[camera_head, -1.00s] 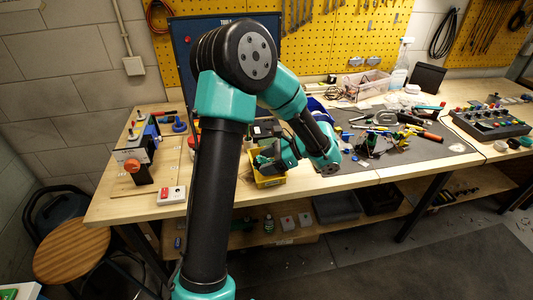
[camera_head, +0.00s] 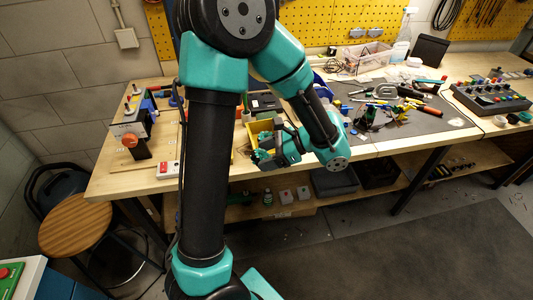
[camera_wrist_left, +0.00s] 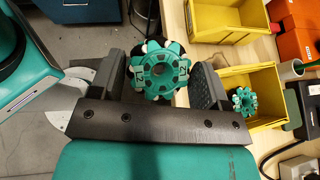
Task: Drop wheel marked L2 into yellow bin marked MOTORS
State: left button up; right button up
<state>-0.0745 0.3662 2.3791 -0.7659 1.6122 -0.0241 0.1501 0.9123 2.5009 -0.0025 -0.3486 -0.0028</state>
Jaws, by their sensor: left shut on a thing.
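In the head view the left gripper (camera_head: 264,157) hangs at the bench's front edge, in front of a yellow bin (camera_head: 254,128); the wheel there is mostly hidden. In the left wrist view a yellow bin (camera_wrist_left: 262,112) right of the gripper holds another green-hubbed wheel (camera_wrist_left: 243,101). A second yellow bin (camera_wrist_left: 222,33) stands behind it. No MOTORS lettering is readable. My right gripper is out of view.
A white box with a red button (camera_head: 167,170) sits at the bench's front left. Tools and small parts cover the dark mat (camera_head: 425,122) on the right. Orange bins (camera_wrist_left: 294,38) stand beside the yellow ones. Open floor lies in front of the bench.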

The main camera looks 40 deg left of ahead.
pick_arm(q)
jog(key=w+a, duration=0.5)
jog(key=w, duration=0.1)
notch_tip(320, 180, up, 2)
send_over(266, 125)
jog(key=s+d, duration=0.4)
jog(key=shift+r, duration=0.2)
jog(key=shift+f, duration=3)
jog(key=o, duration=1.1)
jog(key=shift+c, duration=0.2)
